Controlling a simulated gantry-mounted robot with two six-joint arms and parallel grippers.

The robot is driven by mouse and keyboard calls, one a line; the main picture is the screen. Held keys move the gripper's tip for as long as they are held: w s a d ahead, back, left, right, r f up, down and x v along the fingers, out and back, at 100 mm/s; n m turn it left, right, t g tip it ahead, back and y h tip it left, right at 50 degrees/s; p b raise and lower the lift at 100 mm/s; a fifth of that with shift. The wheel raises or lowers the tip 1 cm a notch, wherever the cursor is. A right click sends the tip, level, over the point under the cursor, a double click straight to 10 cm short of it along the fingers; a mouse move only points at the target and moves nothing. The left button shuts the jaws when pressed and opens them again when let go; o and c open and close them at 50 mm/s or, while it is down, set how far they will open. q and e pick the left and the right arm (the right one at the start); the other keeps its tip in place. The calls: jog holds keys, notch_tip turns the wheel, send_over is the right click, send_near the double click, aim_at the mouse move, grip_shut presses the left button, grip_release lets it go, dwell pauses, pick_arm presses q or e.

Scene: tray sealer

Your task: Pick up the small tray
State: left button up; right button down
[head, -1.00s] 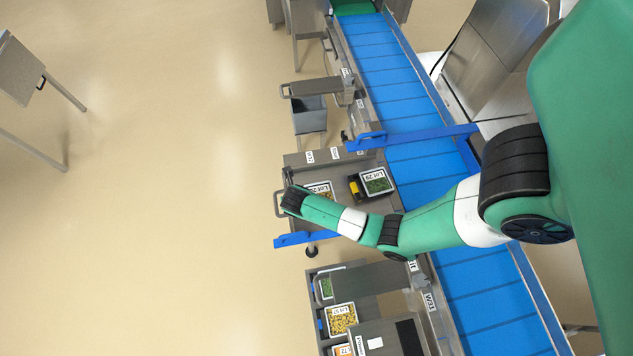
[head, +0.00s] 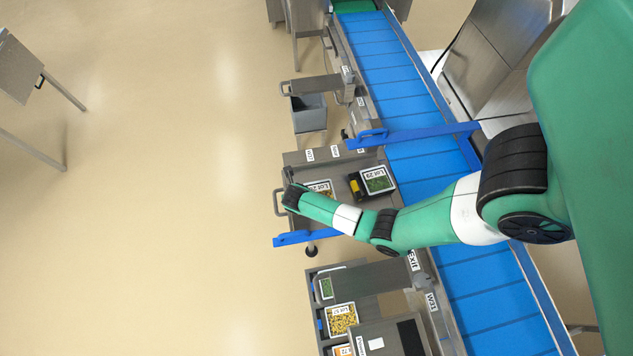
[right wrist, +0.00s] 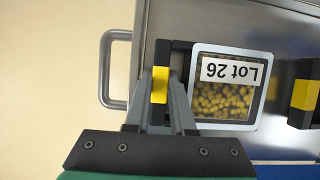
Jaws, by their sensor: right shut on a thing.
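The small tray (right wrist: 226,100) has a pale rim, a clear lid labelled "Lot 26" and yellow-brown pieces inside. In the right wrist view it lies on a metal surface, just right of my right gripper (right wrist: 162,84). The gripper is shut on the tray's black grip with a yellow band, on the tray's left side. In the head view my right arm partly hides this tray (head: 319,186), and the fingertips are hidden there. I cannot tell whether the tray is lifted off the surface. My left gripper is not in view.
A second tray with green contents (head: 377,180) and its own black and yellow grip stands close to the right on the metal cart (head: 345,211). A cart handle (right wrist: 114,70) is close left of the gripper. The blue conveyor (head: 405,104) runs along the right.

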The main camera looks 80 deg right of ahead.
dwell(0.3)
jog(key=shift+r, duration=0.3)
jog(key=r, duration=0.1)
jog(key=r+p, duration=0.1)
jog(key=r, duration=0.1)
jog(key=shift+s+a+r+p, duration=0.15)
jog(key=shift+s+r+p, duration=0.05)
jog(key=shift+r+p, duration=0.1)
jog(key=s+a+r+p, duration=0.2)
jog(key=s+a+r, duration=0.6)
jog(key=s+a, duration=0.1)
jog(key=shift+s+r, duration=0.4)
jog(key=shift+s, duration=0.1)
